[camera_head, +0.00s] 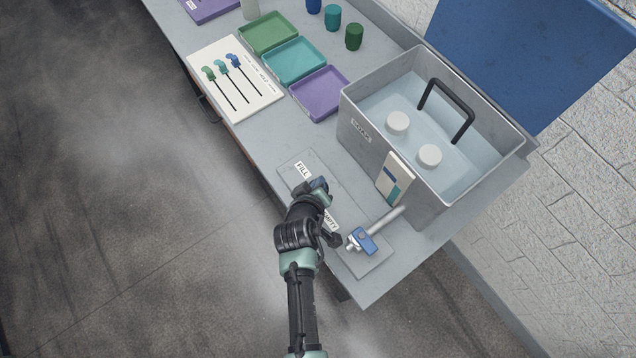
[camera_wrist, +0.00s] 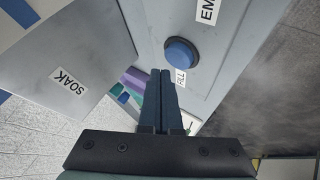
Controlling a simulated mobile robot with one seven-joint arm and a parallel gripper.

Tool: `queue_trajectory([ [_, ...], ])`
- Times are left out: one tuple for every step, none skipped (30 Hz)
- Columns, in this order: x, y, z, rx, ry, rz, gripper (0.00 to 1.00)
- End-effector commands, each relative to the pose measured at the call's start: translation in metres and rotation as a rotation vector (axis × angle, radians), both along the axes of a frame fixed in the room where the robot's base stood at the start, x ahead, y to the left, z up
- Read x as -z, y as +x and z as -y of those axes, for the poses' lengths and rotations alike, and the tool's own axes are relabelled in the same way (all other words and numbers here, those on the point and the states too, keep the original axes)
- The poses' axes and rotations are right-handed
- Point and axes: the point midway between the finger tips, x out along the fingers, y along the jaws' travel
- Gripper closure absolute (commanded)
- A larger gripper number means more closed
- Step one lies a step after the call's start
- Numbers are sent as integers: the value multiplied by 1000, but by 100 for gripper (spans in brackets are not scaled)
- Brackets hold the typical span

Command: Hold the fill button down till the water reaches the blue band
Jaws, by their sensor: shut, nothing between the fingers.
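The metal tank (camera_head: 365,150), labelled SOAK, holds pale water (camera_head: 450,135). A white gauge strip (camera_head: 401,166) with blue and teal marks is on its front; I cannot read the water level against the band. The FILL label (camera_head: 302,170) is on a grey panel at the bench's front edge. In the wrist view a round blue button (camera_wrist: 181,54) stands beside the partly covered FILL label (camera_wrist: 181,78). My gripper (camera_wrist: 161,73) is shut and empty, its tips close to the button; contact is not clear. In the head view my gripper (camera_head: 319,187) hides the button.
Two white round pieces (camera_head: 398,123) and a black handle (camera_head: 447,106) are in the tank. A blue-bodied valve with a pipe (camera_head: 364,241) stands right of my gripper. Green, teal and purple trays (camera_head: 318,93) and a white card with spindles lie further left.

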Motion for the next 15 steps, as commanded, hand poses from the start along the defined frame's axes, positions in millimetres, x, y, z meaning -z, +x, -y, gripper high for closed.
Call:
queue_trajectory([
  [-8,0,0,-1,0,1,100],
  [-11,0,0,-1,0,1,100],
  [-15,0,0,-1,0,1,100],
  [-18,0,0,0,0,0,100],
  [-22,0,0,0,0,0,100],
  [-26,0,0,0,0,0,100],
  [-29,0,0,0,0,0,100],
  [-32,0,0,0,0,0,100],
  [-36,0,0,0,0,0,100],
  [-39,0,0,0,0,0,100],
  [-42,0,0,0,0,0,100],
  [-45,0,0,0,0,0,100],
  [-47,0,0,0,0,0,100],
  [-48,0,0,1,0,-1,100],
  [-48,0,0,1,0,-1,100],
])
